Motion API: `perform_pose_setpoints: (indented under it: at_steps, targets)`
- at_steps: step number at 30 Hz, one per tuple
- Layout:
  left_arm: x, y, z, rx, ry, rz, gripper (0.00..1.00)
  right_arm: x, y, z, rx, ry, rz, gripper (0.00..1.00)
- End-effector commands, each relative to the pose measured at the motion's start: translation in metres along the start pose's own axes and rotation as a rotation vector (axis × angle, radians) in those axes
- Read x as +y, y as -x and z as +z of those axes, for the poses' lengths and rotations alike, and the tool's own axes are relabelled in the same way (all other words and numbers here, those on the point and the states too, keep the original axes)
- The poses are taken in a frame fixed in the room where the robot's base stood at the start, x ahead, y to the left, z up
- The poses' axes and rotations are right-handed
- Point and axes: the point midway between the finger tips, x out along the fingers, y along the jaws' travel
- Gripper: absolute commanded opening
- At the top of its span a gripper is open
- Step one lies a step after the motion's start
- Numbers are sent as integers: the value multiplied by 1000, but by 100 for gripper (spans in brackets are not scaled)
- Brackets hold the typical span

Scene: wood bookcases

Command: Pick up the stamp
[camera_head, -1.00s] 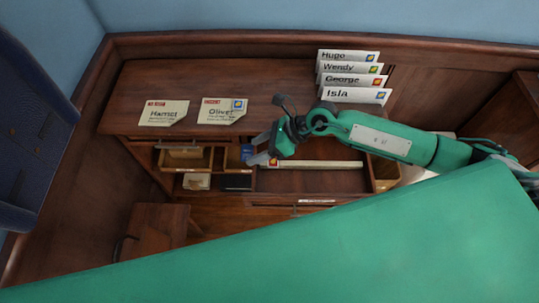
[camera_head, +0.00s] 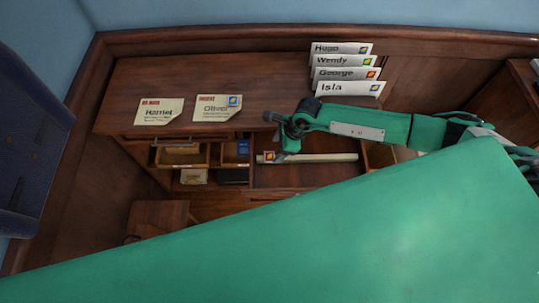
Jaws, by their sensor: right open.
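A small stamp (camera_head: 268,156) with a red, yellow and blue picture lies on the dark wood tray at the left end of a long cream strip (camera_head: 320,157). My right gripper (camera_head: 273,128) is open and empty, a little above the stamp in the picture, with its fingers pointing left and down. I cannot tell its exact height over the desk. My left gripper is not in view.
Envelopes for Harriet (camera_head: 160,112) and Oliver (camera_head: 217,108) lie on the desk top (camera_head: 195,72). Several named envelopes (camera_head: 345,74) stand at the back right. Small open drawers (camera_head: 180,158) are left of the tray. A blue chair (camera_head: 35,135) is at far left.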

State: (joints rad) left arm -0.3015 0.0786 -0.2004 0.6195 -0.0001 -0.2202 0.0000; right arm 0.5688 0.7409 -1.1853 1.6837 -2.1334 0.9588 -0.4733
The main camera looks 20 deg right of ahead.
Motion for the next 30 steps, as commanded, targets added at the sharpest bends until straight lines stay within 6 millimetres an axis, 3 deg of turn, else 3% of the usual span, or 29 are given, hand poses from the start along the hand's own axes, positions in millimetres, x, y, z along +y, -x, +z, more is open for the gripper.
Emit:
perform_pose_setpoints:
  at_steps: [13,23,25,30]
  targets:
    - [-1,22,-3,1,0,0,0,-2,-44,-1,-1,-2,2,64]
    - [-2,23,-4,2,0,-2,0,-3,-52,-2,-1,-2,1,64]
    - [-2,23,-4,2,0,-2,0,-3,-52,-2,-1,-2,1,56]
    - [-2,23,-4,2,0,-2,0,-3,-52,-2,-1,-2,1,22]
